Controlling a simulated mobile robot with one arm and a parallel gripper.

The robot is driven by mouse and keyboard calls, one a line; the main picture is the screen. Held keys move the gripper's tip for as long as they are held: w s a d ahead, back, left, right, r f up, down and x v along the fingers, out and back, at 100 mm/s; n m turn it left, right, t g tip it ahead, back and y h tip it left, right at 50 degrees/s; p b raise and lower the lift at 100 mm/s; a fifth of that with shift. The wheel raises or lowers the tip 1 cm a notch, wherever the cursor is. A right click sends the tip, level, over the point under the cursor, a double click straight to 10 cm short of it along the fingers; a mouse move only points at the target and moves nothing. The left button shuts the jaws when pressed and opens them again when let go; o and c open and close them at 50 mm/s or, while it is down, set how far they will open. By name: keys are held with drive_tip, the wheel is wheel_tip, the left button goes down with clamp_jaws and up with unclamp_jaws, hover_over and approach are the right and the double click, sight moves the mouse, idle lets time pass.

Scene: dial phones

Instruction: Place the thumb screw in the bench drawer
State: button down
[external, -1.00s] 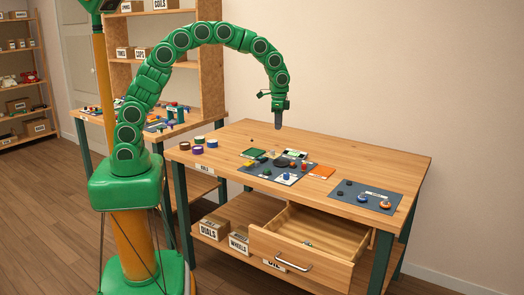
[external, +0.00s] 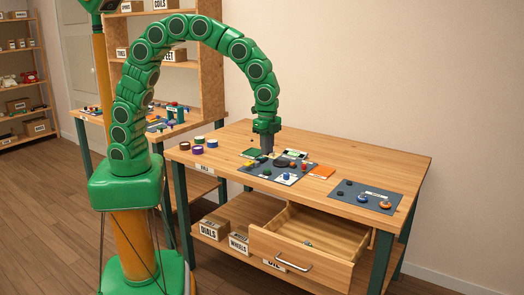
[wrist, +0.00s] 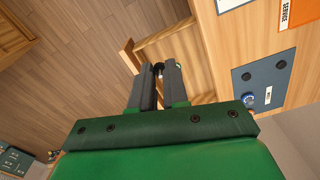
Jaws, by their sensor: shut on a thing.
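My gripper (external: 267,151) hangs pointing down, its tip overlapping the bench mats in the external view. In the wrist view my gripper (wrist: 158,75) is shut, with a small dark piece, seemingly the thumb screw (wrist: 158,68), between its fingertips. It is too small to make out its shape. The bench drawer (external: 312,238) stands pulled open below the bench top at its front. In the wrist view the drawer (wrist: 185,45) lies beyond and below the fingertips, which are apart from it. Part of its inside is hidden by the fingers.
The wooden bench (external: 240,140) carries a grey mat with several small parts, an orange card (external: 322,172) and another grey mat (external: 372,193) with knobs. Several coloured rolls (external: 197,150) sit at its left end. Labelled boxes (external: 215,226) stand on the shelf below.

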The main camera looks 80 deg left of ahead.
drive_tip(key=s+d, duration=0.2)
hover_over(299, 234)
drive_tip(key=s, duration=0.1)
drive_tip(key=shift+m, duration=0.3)
drive_tip(key=f, duration=2.7)
drive_tip(key=shift+s+a, duration=0.2)
drive_tip(key=shift+w+d+f, duration=0.2)
drive_tip(key=shift+w+f, duration=0.2)
drive_tip(key=shift+w, duration=0.05)
drive_tip(key=shift+w+d+f, duration=0.1)
drive_tip(key=shift+w+f, duration=0.1)
drive_tip(key=shift+f, duration=1.6)
drive_tip(key=shift+f, duration=0.1)
